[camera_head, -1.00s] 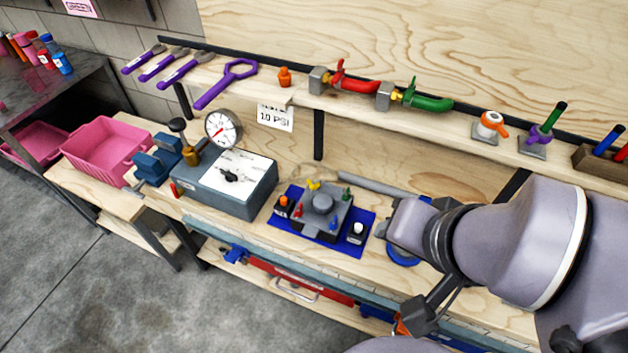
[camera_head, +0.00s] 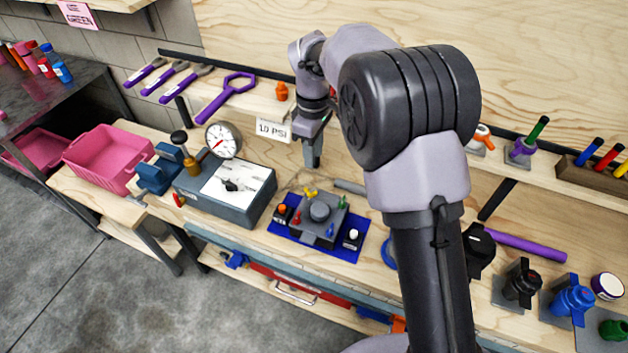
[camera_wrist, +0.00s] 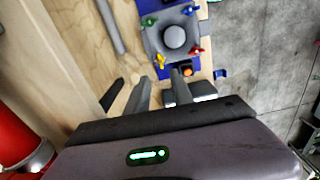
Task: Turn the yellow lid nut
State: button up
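The yellow lid nut (camera_head: 311,193) is a small wing nut at the back corner of a grey lidded block (camera_head: 320,213) on a blue mat (camera_head: 272,226). Red, green and blue wing nuts sit around the same lid. In the wrist view the yellow lid nut (camera_wrist: 160,61) lies just beyond my fingertips, apart from them. My gripper (camera_head: 312,162) hangs fingers-down behind and above the block. In the wrist view my gripper (camera_wrist: 160,85) has two separated fingers with nothing between them.
A grey gauge box (camera_head: 225,190) stands left of the block. A grey rod (camera_head: 350,187) lies behind it. An orange knob (camera_head: 281,211) and a white-topped one (camera_head: 352,238) flank the block. A shelf (camera_head: 265,103) with tools and valves runs above the bench.

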aim_at(313, 191)
notch_tip(313, 191, down, 14)
jog(key=b, duration=0.4)
grip_shut()
